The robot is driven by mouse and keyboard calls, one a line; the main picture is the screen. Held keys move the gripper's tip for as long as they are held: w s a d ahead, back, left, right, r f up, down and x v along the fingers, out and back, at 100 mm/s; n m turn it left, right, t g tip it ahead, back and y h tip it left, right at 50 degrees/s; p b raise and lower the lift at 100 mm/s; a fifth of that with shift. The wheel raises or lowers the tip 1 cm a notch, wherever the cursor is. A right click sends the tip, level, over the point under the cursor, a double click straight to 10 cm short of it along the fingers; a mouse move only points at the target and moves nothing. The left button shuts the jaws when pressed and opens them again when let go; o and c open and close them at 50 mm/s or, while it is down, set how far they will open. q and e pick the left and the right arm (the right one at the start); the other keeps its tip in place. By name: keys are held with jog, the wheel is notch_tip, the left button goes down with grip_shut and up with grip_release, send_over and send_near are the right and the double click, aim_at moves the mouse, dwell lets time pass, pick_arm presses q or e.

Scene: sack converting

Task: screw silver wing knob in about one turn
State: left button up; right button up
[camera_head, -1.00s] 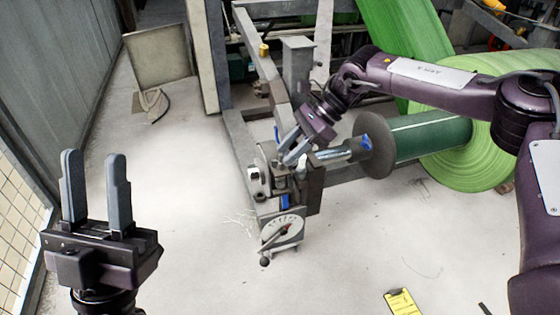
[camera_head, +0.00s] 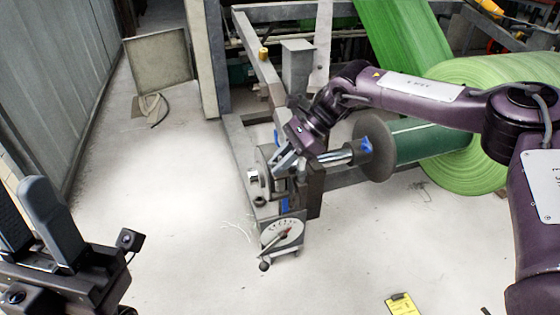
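My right gripper (camera_head: 279,168) reaches down from the right onto the grey bracket at the end of the roll's shaft. Its fingertips are at the bracket's top, close to or touching the small parts there. A small silver piece (camera_head: 253,176), perhaps the wing knob, shows on the bracket just left of the fingertips; its shape is too small to be sure. Whether anything is between the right fingers is hidden. My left gripper (camera_head: 20,184) is at the lower left, fingers apart and empty, far from the bracket.
A dial with a lever (camera_head: 283,233) is below the bracket. The silver shaft (camera_head: 338,157) runs right to a grey disc and a green roll (camera_head: 465,110). A grey frame (camera_head: 240,150) stands behind. A yellow item (camera_head: 402,304) lies on the otherwise mostly clear floor.

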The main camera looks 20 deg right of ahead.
grip_shut()
